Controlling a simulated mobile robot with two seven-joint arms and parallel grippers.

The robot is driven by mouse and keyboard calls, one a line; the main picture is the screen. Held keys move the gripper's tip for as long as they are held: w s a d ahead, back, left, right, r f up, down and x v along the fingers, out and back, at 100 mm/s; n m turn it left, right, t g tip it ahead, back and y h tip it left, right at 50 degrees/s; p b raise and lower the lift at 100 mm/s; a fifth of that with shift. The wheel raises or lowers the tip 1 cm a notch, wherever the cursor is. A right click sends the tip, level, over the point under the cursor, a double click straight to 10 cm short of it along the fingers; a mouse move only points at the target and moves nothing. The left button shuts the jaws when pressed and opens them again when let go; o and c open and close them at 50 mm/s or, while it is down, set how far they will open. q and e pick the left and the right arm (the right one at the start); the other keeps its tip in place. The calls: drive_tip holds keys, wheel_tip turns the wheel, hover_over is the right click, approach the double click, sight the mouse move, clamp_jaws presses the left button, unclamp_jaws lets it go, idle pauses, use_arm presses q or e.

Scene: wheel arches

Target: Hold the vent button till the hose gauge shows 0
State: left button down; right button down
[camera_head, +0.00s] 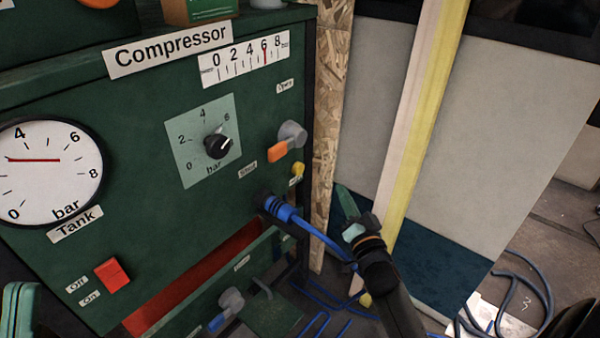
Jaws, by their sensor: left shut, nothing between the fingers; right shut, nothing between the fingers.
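The green compressor panel (150,215) has a small yellow button (298,169) near its right edge, above a small label too small to read; I take it as the vent button. The strip gauge (244,60) at the top runs from 0 to 8, and its red pointer stands at about 6. My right gripper (349,210) has green fingers and is shut and empty. It is right of and below the yellow button, apart from it in the picture. My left gripper (18,308) shows only partly at the bottom left corner, shut.
An orange-handled valve (288,140) sits just above the button. A blue hose (310,228) leaves the panel below and passes near my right gripper. A dial knob (218,145), the round Tank gauge (48,180) and a red switch (113,275) are further left. A yellow-edged board (425,110) stands right.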

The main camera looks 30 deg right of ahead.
sight(299, 169)
drive_tip(key=w+a+b, duration=0.3)
drive_tip(key=w, duration=0.5)
drive_tip(key=shift+a, duration=0.2)
drive_tip(key=shift+w, duration=0.2)
idle(1.9)
drive_tip(key=shift+w+a, duration=0.15)
drive_tip(key=shift+w, duration=0.1)
